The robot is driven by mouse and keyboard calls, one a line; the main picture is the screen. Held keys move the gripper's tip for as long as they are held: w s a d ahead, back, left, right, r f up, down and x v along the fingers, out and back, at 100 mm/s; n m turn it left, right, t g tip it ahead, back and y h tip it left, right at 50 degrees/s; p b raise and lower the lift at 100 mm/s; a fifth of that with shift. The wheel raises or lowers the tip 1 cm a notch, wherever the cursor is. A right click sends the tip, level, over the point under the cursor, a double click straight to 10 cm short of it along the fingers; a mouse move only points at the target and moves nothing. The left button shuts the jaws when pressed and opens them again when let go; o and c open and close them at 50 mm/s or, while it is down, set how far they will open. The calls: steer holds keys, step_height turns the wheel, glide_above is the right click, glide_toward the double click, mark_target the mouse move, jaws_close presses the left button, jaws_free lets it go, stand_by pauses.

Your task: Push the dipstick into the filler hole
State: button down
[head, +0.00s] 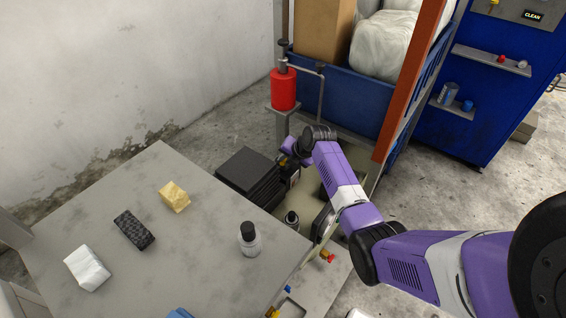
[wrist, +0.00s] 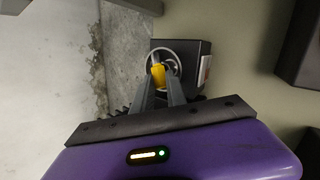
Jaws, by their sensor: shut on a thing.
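In the wrist view my gripper (wrist: 160,85) is shut on a yellow piece, which I take to be the grip of the dipstick (wrist: 158,75). A pale ring shows around the fingertips, over a dark block (wrist: 190,52) with a white label. I cannot tell whether the ring is part of the dipstick or the rim of the filler hole. The dipstick's lower end and the hole itself are hidden. In the head view my gripper (head: 290,164) is low beside the dark ribbed unit, and the dipstick cannot be made out there.
A grey table (head: 195,245) holds a bottle (head: 249,240), a yellow sponge (head: 174,197), a black brush (head: 134,230) and a white cloth (head: 87,267). A red canister (head: 284,90) on a post and an orange upright (head: 408,85) stand near my arm. The dark ribbed unit (head: 246,174) is close left.

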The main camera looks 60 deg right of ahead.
steer(key=shift+r, duration=0.25)
stand_by(0.3)
steer(key=shift+r+p, duration=1.95)
steer(key=shift+r, duration=0.45)
steer(key=d+f+m+t+y+b, duration=0.1)
steer(key=m+y+b, duration=0.1)
steer(key=m+b, duration=0.3)
steer(key=m+t+y+b, duration=0.2)
steer(key=m+y+b, duration=0.1)
steer(key=m+b, duration=0.1)
steer(key=d+f+m+t+y+b, duration=0.1)
steer(key=m+y+b, duration=0.1)
steer(key=m+b, duration=0.3)
steer(key=shift+d+f+m+t+y+b, duration=0.3)
steer(key=shift+f+t+y+b, duration=0.1)
steer(key=shift+b, duration=0.15)
steer(key=shift+s+f+b, duration=0.1)
steer(key=shift+f+b, duration=1.55)
steer(key=shift+b, duration=0.45)
stand_by(0.4)
steer(key=c, duration=1.3)
jaws_free()
steer(key=shift+o, duration=0.2)
